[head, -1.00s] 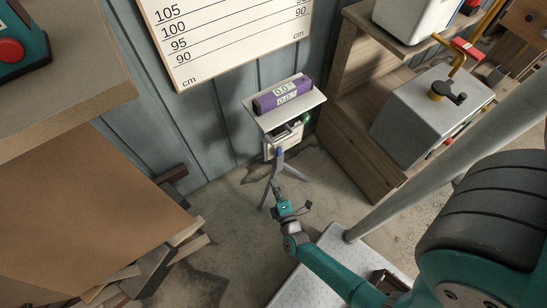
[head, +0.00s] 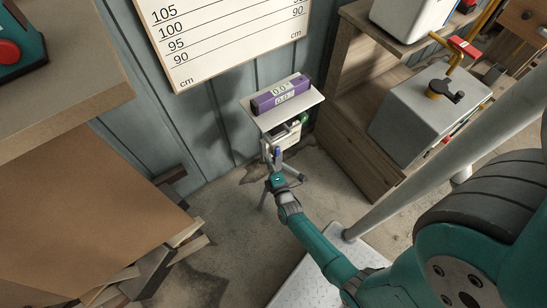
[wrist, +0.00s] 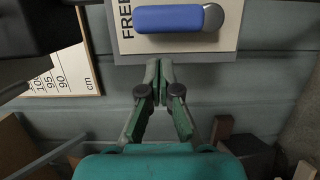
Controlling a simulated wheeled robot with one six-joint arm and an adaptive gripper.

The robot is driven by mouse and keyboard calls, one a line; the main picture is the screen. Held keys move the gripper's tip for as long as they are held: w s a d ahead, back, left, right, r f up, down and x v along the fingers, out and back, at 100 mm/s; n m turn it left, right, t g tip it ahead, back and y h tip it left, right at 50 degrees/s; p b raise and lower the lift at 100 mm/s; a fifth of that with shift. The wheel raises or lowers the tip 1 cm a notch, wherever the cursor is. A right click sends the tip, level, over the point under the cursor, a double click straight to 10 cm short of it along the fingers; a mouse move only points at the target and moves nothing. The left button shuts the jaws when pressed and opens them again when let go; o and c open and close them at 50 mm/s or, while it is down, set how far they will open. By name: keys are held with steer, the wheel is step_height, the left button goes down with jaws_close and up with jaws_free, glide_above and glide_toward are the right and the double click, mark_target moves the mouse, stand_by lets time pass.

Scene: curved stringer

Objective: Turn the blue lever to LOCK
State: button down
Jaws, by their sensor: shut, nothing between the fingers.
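The blue lever (wrist: 168,19) lies across the top of the wrist view, with a grey rounded hub at its right end. It sits on a pale plate (wrist: 228,42), its free end over the word FREE. No LOCK marking shows. My gripper (wrist: 159,68) is shut and empty, its fingertips just below the lever in the wrist view; whether they touch it I cannot tell. In the head view the lever (head: 277,154) is a small blue spot under a small shelf, and my gripper (head: 277,171) is right in front of it, partly hidden by my wrist.
A purple display unit (head: 281,95) lies on the white shelf (head: 257,115) above the lever. A wooden cabinet (head: 352,145) with a grey box (head: 410,125) stands to the right. A brown panel (head: 80,215) and wood offcuts are at the left.

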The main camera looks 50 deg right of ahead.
steer(key=shift+s+d, duration=0.25)
steer(key=shift+d, duration=0.8)
